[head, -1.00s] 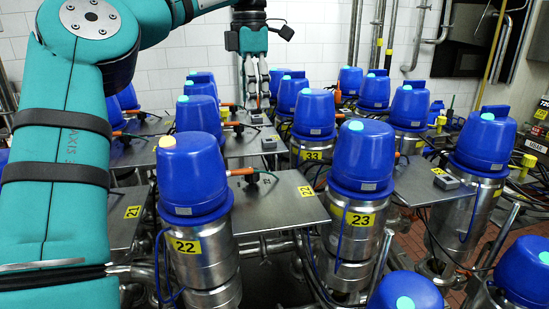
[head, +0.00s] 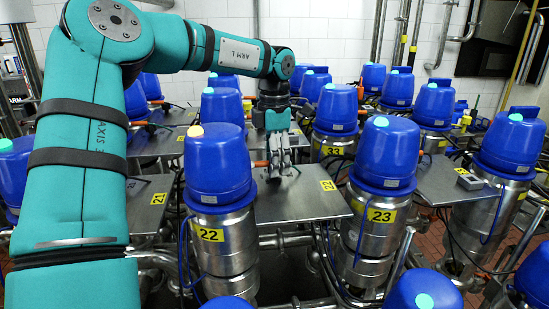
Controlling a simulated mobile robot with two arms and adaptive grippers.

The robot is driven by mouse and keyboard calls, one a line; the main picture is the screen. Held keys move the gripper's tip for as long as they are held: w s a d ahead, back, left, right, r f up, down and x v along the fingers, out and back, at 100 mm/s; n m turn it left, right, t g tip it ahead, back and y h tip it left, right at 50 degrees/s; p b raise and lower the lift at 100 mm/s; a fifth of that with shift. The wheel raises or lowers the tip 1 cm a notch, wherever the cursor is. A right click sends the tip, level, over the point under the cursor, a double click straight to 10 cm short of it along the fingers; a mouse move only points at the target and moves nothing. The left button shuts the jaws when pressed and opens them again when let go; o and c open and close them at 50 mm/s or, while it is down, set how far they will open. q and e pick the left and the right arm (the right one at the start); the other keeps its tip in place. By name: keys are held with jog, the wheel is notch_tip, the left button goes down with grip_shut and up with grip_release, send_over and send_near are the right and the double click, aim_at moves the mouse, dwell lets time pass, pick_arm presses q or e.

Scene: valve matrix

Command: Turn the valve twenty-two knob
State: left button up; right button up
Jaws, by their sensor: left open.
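Valve twenty-two is a steel cylinder with a blue cap (head: 218,172) and a pale orange light on top. Its yellow 22 label (head: 210,235) faces me. To its right is a flat steel plate (head: 300,207), also tagged 22. A small orange-and-black knob (head: 260,164) sits on this plate beside the blue cap. It is mostly hidden by my left gripper (head: 280,172), which points down over it with its fingers open. I cannot tell whether the fingers touch the knob. My right gripper is out of view.
Valve 23 (head: 384,160) stands close to the right of the plate, and valve 33 (head: 336,112) stands behind it. More blue-capped valves crowd around. Steel pipes run below the plate. The plate's front part is bare.

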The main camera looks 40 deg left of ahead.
pick_arm(q)
jog(key=shift+f, duration=0.35)
jog(key=shift+d, duration=0.1)
jog(key=c, duration=1.1)
jog(key=shift+c, duration=0.2)
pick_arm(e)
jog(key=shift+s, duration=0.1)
